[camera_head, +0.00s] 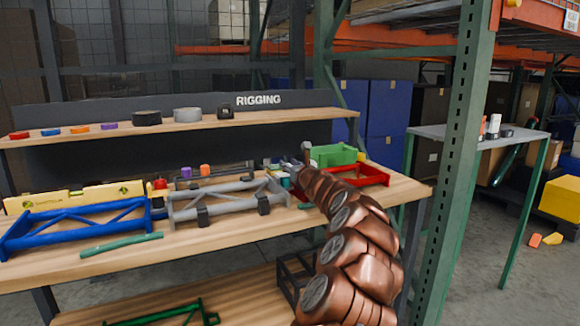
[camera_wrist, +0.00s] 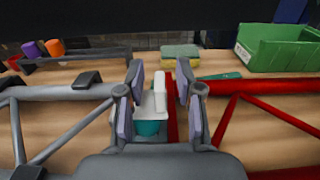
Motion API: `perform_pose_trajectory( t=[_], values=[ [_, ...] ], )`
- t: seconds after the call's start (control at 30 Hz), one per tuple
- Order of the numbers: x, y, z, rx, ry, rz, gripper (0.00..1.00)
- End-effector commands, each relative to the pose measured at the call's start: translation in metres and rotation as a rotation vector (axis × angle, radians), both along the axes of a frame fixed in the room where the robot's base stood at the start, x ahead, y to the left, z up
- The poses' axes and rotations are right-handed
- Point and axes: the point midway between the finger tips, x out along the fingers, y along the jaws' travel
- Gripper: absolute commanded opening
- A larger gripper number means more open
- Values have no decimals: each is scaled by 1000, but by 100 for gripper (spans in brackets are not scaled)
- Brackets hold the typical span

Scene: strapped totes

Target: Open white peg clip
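The white peg clip (camera_wrist: 160,95) shows in the wrist view between my two gripper fingers, with a teal piece (camera_wrist: 148,129) just below it. My gripper (camera_wrist: 160,92) is open around the clip; gaps show between the clip and the pads. In the head view my gripper (camera_head: 295,168) is low over the wooden bench, between the grey frame and the red frame. The clip cannot be made out clearly there. The lower part of the clip and what it grips are partly hidden by the gripper body.
A grey frame (camera_head: 228,201) lies left of my gripper and a red frame (camera_head: 372,175) right of it. A green bin (camera_head: 334,155) stands behind. A blue frame (camera_head: 75,226) and a green rod (camera_head: 122,243) lie farther left. A green rack post (camera_head: 463,150) stands right of my arm.

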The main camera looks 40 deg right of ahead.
Motion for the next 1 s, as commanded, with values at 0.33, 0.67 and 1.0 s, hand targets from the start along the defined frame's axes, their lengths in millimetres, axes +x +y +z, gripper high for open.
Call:
perform_pose_trajectory(
  t=[0.33, 0.67, 1.0],
  values=[
    [1, 0, 0, 1, 0, 1, 34],
    [1, 0, 0, 1, 0, 1, 0],
    [1, 0, 0, -1, -1, 1, 0]
  ],
)
